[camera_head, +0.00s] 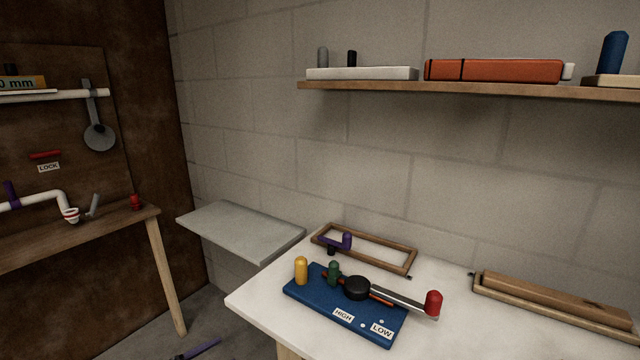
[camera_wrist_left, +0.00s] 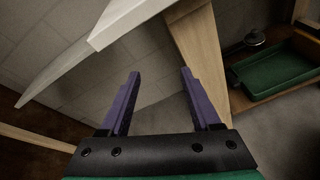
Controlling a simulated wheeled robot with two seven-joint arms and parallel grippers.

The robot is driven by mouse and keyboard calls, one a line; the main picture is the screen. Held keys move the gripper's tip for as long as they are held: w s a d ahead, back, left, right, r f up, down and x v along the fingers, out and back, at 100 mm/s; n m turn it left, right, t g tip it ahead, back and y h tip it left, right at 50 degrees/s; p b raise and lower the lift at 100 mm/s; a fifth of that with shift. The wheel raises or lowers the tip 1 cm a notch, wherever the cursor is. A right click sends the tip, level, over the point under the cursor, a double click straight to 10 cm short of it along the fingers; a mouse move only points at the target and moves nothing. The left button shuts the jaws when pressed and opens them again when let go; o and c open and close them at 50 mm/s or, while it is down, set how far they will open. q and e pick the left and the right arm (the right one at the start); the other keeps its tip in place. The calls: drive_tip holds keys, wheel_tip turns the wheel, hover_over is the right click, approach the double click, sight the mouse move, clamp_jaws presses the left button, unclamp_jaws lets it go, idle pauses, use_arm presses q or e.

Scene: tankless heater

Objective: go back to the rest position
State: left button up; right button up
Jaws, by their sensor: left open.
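My left gripper (camera_wrist_left: 160,74) shows in the left wrist view with its two purple fingers spread apart and nothing between them. Beyond the fingers are the grey block wall and a wooden table leg (camera_wrist_left: 203,50), under a white tabletop edge (camera_wrist_left: 125,18). In the head view, a small purple piece (camera_head: 200,348) at the bottom edge, left of the white table, looks like one of its fingers. The rest of that gripper is out of the head view. My right gripper is in neither view.
A white table (camera_head: 255,300) carries a blue board (camera_head: 318,305) with a red-tipped lever (camera_head: 433,303) and wooden frames. A wooden bench (camera_head: 100,232) is at left. A wall shelf (camera_head: 470,90) hangs above. Floor between bench and table looks mostly clear.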

use_arm(q)
drive_tip(key=s+a+f+m+g+y+p, duration=0.25)
drive_tip(key=s+f+m, duration=0.25)
drive_tip(key=s+f, duration=0.6)
drive_tip(key=s+a+f+m+g+y+p, duration=0.1)
drive_tip(key=s+a+f+m+g+y, duration=0.4)
drive_tip(key=f, duration=1)
drive_tip(key=s+d+f+m+g, duration=0.1)
drive_tip(key=s+f+m, duration=0.1)
drive_tip(key=s+m, duration=0.3)
drive_tip(key=s+d+f+m+g+p, duration=0.1)
drive_tip(key=s+m, duration=0.5)
drive_tip(key=s, duration=0.7)
drive_tip(key=s+d+f+m+g+p, duration=0.1)
drive_tip(key=s+d+f+m, duration=0.2)
drive_tip(key=s, duration=0.6)
wheel_tip(320, 180, down, 2)
drive_tip(key=m, duration=0.3)
drive_tip(key=shift+d+f+g+y, duration=0.2)
drive_tip(key=shift+f+g+y, duration=0.05)
drive_tip(key=shift+g+y, duration=0.1)
